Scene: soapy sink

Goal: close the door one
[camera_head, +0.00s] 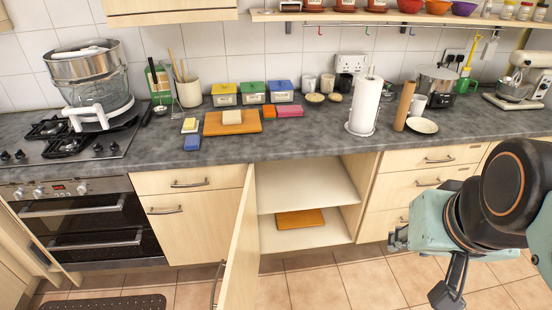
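The cabinet door (240,245) under the counter is light wood and stands wide open, swung out toward me from the left side of its opening. Its bar handle (217,283) is near the door's free edge, low in the picture. The open cabinet (300,180) shows white shelves, with a wooden board (300,219) lying on the lower one. My gripper (420,268) is at the lower right, in front of the drawers, well to the right of the door and apart from it. Its two dark fingers are spread, with nothing seen between them.
The grey counter (300,142) holds coloured boxes, sponges, a paper towel roll (365,104), a plate and appliances. An oven (85,225) is at the left, with a dark mat (110,304) on the floor. Bare tiled floor (340,285) lies between the door and my gripper.

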